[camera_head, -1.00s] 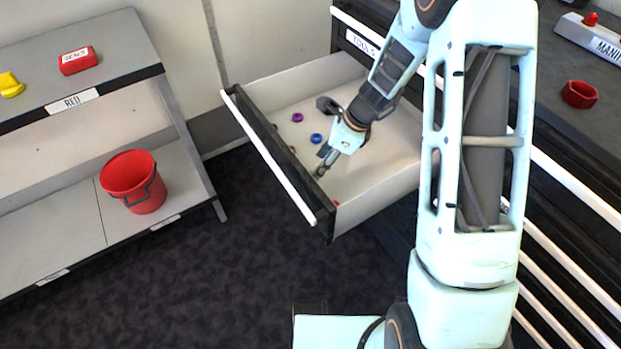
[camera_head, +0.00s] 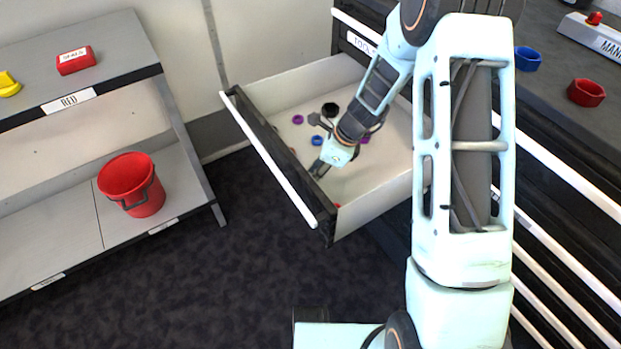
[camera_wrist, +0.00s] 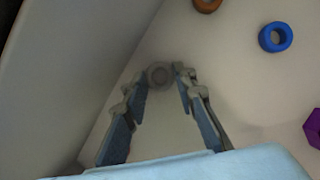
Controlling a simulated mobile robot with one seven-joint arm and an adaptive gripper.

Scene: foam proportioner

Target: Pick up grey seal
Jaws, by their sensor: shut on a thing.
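The grey seal (camera_wrist: 160,75) is a small grey ring in the wrist view, between my fingertips near the drawer wall. My gripper (camera_wrist: 159,76) is shut on it, one finger on each side. In the head view my gripper (camera_head: 319,170) reaches down into the open drawer (camera_head: 270,152), close to its front panel. The seal is too small and covered to make out there. I cannot tell whether the seal touches the drawer floor.
A blue ring (camera_head: 317,141), a purple ring (camera_head: 298,119) and a black ring (camera_head: 329,109) lie in the drawer. An orange-brown ring (camera_wrist: 207,4) shows in the wrist view. A red bucket (camera_head: 133,186) stands on the left shelf. Red (camera_head: 586,92) and blue (camera_head: 528,58) pieces stand on the cabinet top.

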